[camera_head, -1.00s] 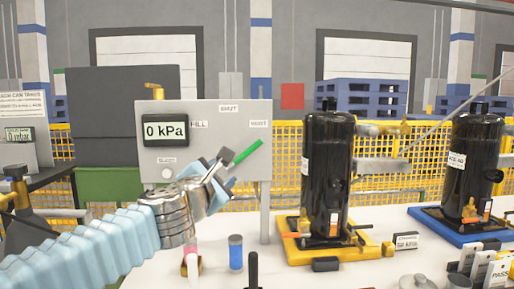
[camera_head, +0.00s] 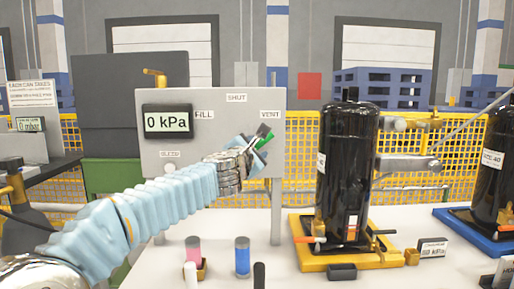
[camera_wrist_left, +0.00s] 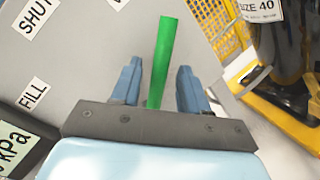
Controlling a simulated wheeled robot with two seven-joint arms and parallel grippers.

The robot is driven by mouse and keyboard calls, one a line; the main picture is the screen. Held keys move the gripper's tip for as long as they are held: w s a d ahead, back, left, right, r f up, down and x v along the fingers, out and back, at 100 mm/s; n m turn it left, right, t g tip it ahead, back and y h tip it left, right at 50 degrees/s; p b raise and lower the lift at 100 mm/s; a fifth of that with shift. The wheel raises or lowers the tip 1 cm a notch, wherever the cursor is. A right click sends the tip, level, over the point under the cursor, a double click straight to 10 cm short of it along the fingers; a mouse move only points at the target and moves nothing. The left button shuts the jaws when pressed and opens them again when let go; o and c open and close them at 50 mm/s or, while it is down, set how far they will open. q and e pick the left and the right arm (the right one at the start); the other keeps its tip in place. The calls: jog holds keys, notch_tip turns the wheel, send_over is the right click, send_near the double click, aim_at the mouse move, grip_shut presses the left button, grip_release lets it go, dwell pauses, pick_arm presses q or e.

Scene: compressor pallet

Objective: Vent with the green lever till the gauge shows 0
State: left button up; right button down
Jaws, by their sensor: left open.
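The grey panel (camera_head: 225,105) stands at the centre left in the head view, labelled FILL, SHUT and VENT. Its gauge (camera_head: 167,121) reads 0 kPa. The green lever (camera_head: 266,141) is partly hidden by my left gripper (camera_head: 258,141) and lies toward the VENT label. In the left wrist view the lever (camera_wrist_left: 164,55) stands between the two blue fingers of my open left gripper (camera_wrist_left: 158,68), with gaps on both sides. My right gripper is not in view.
A black compressor (camera_head: 346,165) stands on a yellow base right of the panel; another (camera_head: 495,165) is farther right. The table front centre right is mostly clear.

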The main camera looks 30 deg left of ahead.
pick_arm(q)
jog(key=shift+x, duration=0.9)
jog(key=shift+c, duration=0.3)
grip_shut()
